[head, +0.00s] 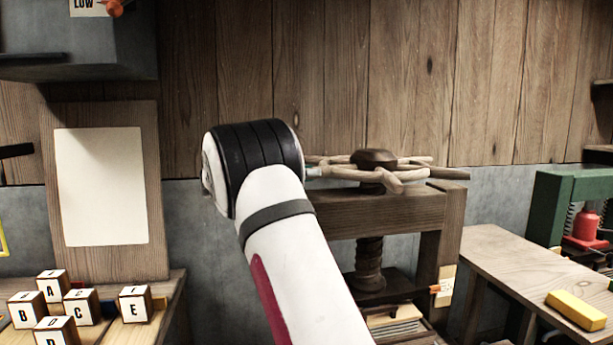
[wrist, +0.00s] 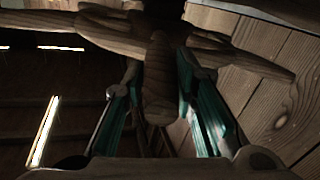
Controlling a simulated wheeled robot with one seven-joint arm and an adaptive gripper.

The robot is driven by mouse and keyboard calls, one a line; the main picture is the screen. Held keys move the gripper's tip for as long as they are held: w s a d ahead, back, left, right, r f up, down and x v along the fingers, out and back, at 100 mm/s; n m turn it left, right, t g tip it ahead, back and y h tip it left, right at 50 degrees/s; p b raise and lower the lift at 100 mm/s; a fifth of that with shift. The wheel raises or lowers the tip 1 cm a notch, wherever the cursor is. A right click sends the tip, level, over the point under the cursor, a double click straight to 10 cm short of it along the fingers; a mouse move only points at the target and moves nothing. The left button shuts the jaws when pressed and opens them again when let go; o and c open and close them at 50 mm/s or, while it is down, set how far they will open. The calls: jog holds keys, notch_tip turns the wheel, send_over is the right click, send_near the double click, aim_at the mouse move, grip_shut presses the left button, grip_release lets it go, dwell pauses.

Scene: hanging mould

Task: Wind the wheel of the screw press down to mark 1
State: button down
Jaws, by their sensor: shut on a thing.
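The screw press stands in the middle of the head view, with a wooden frame (head: 440,225) and a thick wooden screw (head: 368,265). Its spoked wooden wheel (head: 374,160) sits on top of the screw. A small scale with an orange pointer (head: 437,289) is on the right post; its marks are too small to read.
Lettered blocks (head: 80,305) stand on a bench at the left, before a board with blank paper (head: 100,187). A table at the right holds a yellow block (head: 576,310). A green frame with a red object (head: 586,224) stands behind it. A grey hood (head: 80,45) hangs upper left.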

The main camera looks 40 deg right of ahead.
notch_tip(320, 180, up, 2)
jog(key=shift+s+d, duration=0.1)
jog(key=shift+s, duration=0.05)
jog(key=c, duration=1.3)
grip_release()
jog(key=f+v, duration=0.2)
jog(key=v, duration=1)
